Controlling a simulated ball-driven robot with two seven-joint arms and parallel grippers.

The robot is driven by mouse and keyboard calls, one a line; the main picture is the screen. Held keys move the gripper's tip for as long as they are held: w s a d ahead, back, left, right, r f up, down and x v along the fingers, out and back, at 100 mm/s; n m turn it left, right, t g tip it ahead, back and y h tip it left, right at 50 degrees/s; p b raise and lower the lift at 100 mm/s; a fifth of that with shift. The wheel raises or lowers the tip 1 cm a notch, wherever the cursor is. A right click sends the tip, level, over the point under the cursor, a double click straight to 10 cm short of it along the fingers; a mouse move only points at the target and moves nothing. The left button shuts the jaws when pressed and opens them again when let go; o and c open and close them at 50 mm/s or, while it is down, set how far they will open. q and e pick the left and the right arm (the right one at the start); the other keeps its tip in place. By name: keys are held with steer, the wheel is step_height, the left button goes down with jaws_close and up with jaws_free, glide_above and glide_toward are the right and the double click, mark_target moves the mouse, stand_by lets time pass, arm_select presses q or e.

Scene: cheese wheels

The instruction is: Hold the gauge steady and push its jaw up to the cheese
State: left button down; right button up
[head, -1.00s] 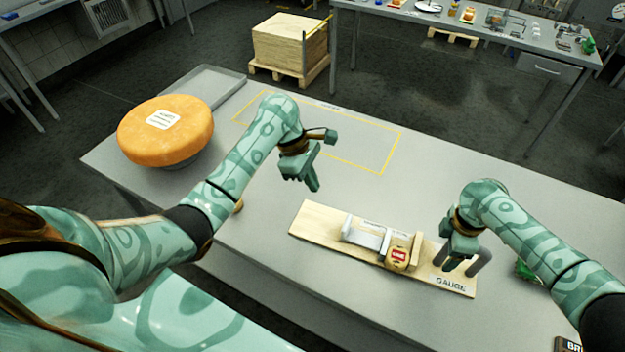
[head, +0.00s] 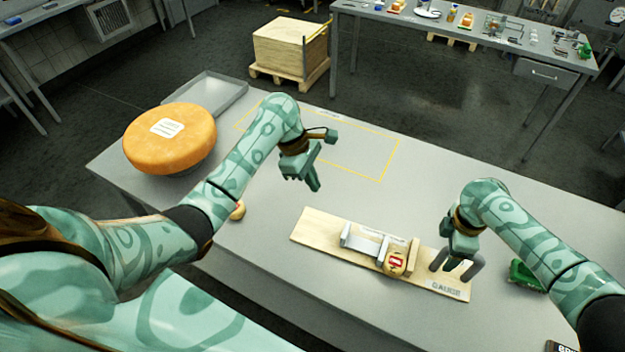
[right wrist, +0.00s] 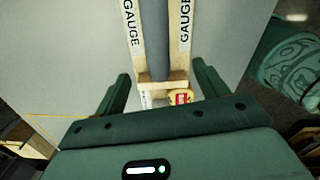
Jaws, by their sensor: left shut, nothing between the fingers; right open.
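The gauge is a pale wooden board (head: 320,232) lettered GAUGE, lying on the table with grey upright plates (head: 372,243) on it. A small yellow cheese with a red label (head: 396,264) sits on the board by the right-hand plate; whether they touch I cannot tell. A dark grey handle (head: 475,266) stands near the board's right end. My right gripper (head: 452,264) is open at the handle. In the right wrist view, its fingers (right wrist: 163,88) lie either side of the grey bar (right wrist: 153,40), apart from it. My left gripper (head: 312,182) is shut and empty above the table, away from the gauge.
A big orange cheese wheel (head: 170,143) stands at the table's left end near a grey tray (head: 207,95). A small round cheese (head: 238,211) lies beside my left arm. A green object (head: 524,275) lies right of the gauge. The yellow-outlined area (head: 360,150) is clear.

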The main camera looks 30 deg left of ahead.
steer(key=shift+r+p, duration=3.5)
steer(key=shift+r, duration=0.25)
step_height(320, 180, up, 16)
steer(key=p, duration=0.3)
steer(key=shift+r+p, duration=0.15)
steer(key=shift+p, duration=0.25)
